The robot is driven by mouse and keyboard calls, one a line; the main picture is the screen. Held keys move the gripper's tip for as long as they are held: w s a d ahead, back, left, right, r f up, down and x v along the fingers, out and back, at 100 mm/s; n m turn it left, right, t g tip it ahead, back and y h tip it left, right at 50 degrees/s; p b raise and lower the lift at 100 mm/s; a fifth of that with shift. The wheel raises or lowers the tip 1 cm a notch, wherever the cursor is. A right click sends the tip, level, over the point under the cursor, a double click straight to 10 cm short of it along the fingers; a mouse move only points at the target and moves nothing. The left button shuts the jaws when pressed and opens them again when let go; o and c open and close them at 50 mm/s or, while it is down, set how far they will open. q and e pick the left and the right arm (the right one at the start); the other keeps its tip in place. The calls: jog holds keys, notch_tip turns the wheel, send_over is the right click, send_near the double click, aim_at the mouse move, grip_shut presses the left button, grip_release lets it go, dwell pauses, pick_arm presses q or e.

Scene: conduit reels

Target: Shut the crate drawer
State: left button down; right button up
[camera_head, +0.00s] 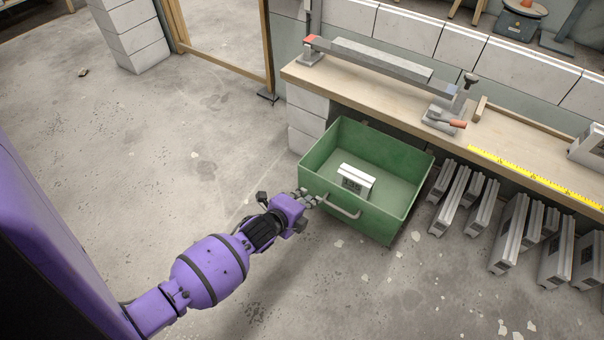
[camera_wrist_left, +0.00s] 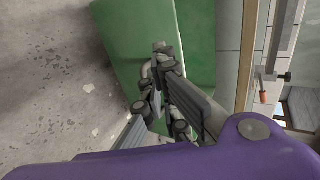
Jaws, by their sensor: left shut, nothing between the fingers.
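The green crate drawer (camera_head: 385,222) stands pulled out below the workbench, its open top showing a small white box with dark markings (camera_head: 355,181) inside. A grey bar handle (camera_head: 341,208) is on its front face. My left gripper (camera_head: 312,198) is at the drawer's front, by the left end of the handle, with its fingers shut and empty. In the left wrist view the fingers (camera_wrist_left: 168,100) are close to the green front (camera_wrist_left: 128,42) and the handle; whether they touch is unclear. My right gripper is not in view.
The workbench (camera_head: 400,110) carries a long grey bar on clamps and a yellow tape measure (camera_head: 530,175). Several grey blocks (camera_head: 510,232) stand on the floor right of the drawer. The concrete floor (camera_head: 215,130) to the left is mostly clear.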

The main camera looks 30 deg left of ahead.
aim_at(324, 182)
pick_arm(q)
jog(key=w, duration=0.2)
jog(key=w+f+b, duration=0.1)
jog(key=w, duration=0.1)
jog(key=w+b, duration=0.1)
jog(key=w, duration=0.1)
jog(key=shift+d+f, duration=0.1)
jog(key=shift+f, duration=0.25)
jog(key=shift+w+r, duration=0.1)
jog(key=shift+w, duration=0.2)
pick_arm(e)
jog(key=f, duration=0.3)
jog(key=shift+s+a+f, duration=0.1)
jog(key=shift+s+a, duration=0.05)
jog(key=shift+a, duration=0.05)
